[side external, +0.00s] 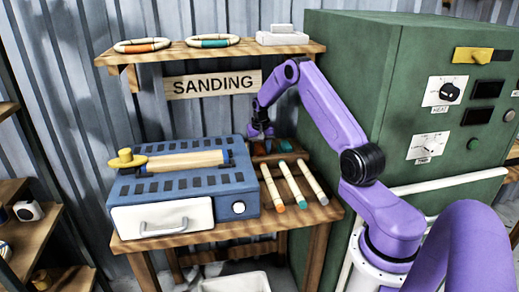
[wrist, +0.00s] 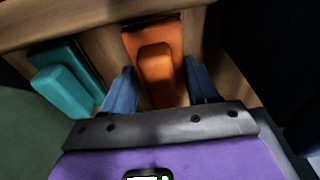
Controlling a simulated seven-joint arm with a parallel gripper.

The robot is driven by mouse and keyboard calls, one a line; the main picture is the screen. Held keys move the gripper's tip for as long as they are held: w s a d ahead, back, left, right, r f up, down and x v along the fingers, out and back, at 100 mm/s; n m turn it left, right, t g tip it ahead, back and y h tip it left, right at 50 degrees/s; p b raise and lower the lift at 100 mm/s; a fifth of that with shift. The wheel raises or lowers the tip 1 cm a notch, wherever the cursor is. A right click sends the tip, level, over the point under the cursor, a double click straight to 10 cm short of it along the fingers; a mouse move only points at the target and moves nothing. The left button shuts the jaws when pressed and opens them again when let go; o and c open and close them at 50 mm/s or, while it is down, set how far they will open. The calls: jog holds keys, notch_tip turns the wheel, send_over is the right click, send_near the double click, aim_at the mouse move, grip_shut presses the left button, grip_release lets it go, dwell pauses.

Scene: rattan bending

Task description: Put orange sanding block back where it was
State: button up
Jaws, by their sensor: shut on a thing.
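The orange sanding block (wrist: 157,50), with a raised grip on top, sits between the two blue fingers of my gripper (wrist: 160,90) in the wrist view. My gripper is shut on it. In the side view my gripper (side external: 262,134) points down at the small wooden rack (side external: 292,157) at the back right of the sanding bench. The orange block is partly hidden there by the fingers. The block is low at the rack; I cannot tell whether it touches the wood. A teal block (wrist: 62,82) lies to its left in the wrist view.
A teal block (side external: 284,145) and a darker green one sit right of my gripper. Several tipped sticks (side external: 289,186) lie in front. A shelf (side external: 210,50) hangs above.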

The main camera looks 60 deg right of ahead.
aim_at(260, 148)
jog(key=o, duration=1)
jog(key=shift+r, duration=0.1)
jog(key=r, duration=0.7)
jog(key=shift+s+a+r, duration=0.1)
jog(key=shift+s+a, duration=0.2)
jog(key=shift+s, duration=0.05)
jog(key=shift+r, duration=0.15)
